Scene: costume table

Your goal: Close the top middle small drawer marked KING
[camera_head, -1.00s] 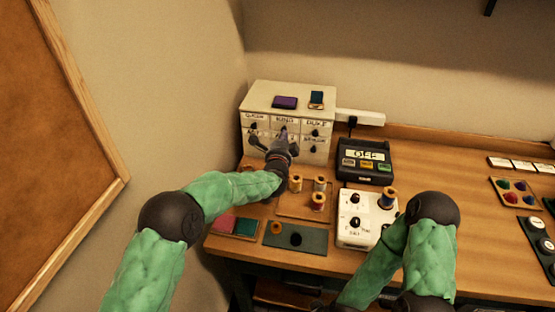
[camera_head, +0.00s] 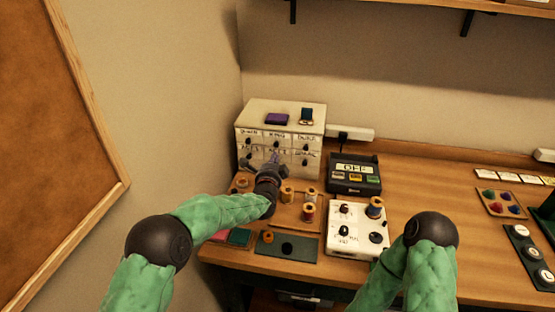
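The small white drawer cabinet (camera_head: 316,119) stands at the back left of the table, with two rows of labelled drawers and dark knobs. The top middle drawer marked KING (camera_head: 277,134) looks level with its neighbours; I see no clear gap around it. My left gripper (camera_head: 274,157) is in front of the cabinet's lower middle part, below the KING label. Its narrow tips look close together, with nothing seen between them. It covers part of the lower middle drawer, and I cannot tell whether it touches it. My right gripper is out of view; only my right arm shows.
Thread spools (camera_head: 308,212) stand on a wooden tray just right of my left wrist. A dark display box (camera_head: 354,174) and a white knobbed box (camera_head: 349,246) are farther right. A purple box (camera_head: 277,119) lies on the cabinet top. A wall bounds the left side.

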